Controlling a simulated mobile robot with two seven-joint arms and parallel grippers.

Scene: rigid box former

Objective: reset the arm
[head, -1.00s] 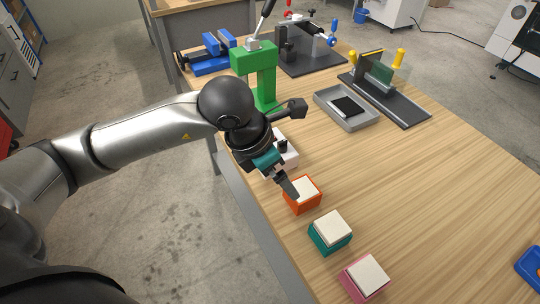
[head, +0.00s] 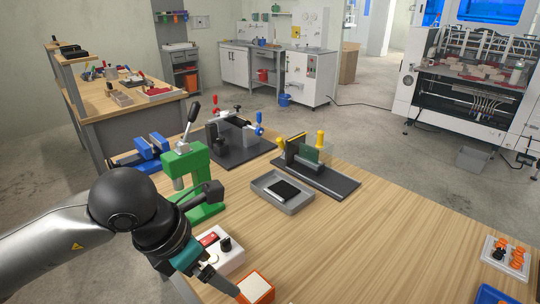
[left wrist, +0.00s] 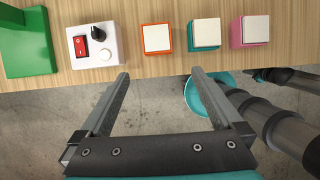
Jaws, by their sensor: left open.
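My left arm comes in from the left in the head view. Its gripper (head: 218,282) is at the table's near edge, beside the white control box and the orange block. In the left wrist view the two fingers of the left gripper (left wrist: 160,74) are wide apart with nothing between them. The fingertips lie just short of the table edge in that picture, below the control box and the orange block. My right gripper is in neither view.
A white control box (left wrist: 95,46) has a red switch and black knob. Orange (left wrist: 157,39), teal (left wrist: 205,33) and pink (left wrist: 249,31) white-topped blocks stand in a row. A green press (head: 200,180), grey tray (head: 282,193) and black fixture (head: 317,178) stand farther back. The table's middle right is clear.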

